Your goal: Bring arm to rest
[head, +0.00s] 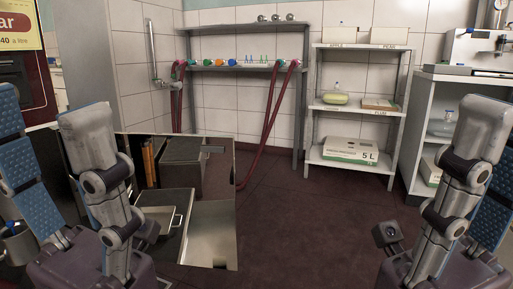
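My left arm (108,190) stands upright at the left of the head view, with its joints folded. My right arm (455,190) stands upright at the right in a similar pose. Neither arm shows gripper fingers, so I cannot see whether either gripper is open or holds anything. Both arms appear apart from the shelves.
An open-topped box-like unit (222,232) with compartments stands just right of my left arm. A metal shelf (345,108) holds boxes and a bottle. A rack (245,68) with red hoses (268,120) stands behind. A white cabinet (425,90) is at right. The middle floor (300,225) is clear.

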